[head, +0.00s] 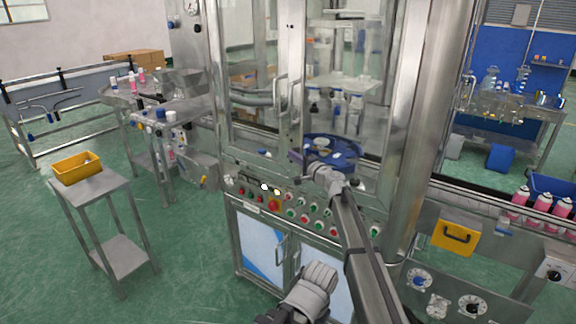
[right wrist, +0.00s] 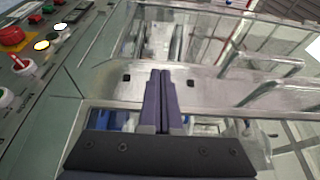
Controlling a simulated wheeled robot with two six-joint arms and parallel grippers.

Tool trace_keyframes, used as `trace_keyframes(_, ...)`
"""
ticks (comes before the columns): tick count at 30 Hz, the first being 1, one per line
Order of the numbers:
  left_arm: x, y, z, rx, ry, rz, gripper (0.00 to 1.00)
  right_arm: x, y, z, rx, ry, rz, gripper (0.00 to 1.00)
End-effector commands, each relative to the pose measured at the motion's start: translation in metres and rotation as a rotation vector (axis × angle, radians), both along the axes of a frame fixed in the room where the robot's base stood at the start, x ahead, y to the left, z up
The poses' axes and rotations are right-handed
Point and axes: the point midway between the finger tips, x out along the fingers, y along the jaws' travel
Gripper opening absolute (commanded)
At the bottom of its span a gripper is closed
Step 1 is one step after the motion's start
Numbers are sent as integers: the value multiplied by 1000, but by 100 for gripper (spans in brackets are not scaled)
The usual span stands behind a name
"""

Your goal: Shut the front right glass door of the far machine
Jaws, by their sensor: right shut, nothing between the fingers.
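The far machine (head: 305,215) is a steel cabinet with tall glass doors above a button panel. Its front right glass door (head: 345,55) has a steel frame and an upright bar handle (head: 295,100), close to the left door's handle (head: 279,92). I cannot tell whether a narrow gap stands between the two doors. My right gripper (head: 293,157) is at the door's lower left part, below the handles. In the right wrist view its dark fingers (right wrist: 160,73) are together and empty over a steel frame strip, with two bar handles to the right.
The button panel (head: 262,190) lies just under the right gripper. Inside the glass is a blue round table (head: 340,152). A small steel stand with a yellow bin (head: 77,168) is at left.

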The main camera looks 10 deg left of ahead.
Motion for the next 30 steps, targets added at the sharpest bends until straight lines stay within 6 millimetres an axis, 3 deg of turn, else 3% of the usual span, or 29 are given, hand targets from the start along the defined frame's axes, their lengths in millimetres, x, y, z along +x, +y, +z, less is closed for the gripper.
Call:
trace_keyframes(3,0,0,0,0,0,0,84,19,-4,0,0,0,-1,0)
trace_keyframes(9,0,0,0,0,0,0,84,31,-9,0,0,0,0,0)
trace_keyframes(30,0,0,0,0,0,0,84,29,-10,0,0,0,0,0)
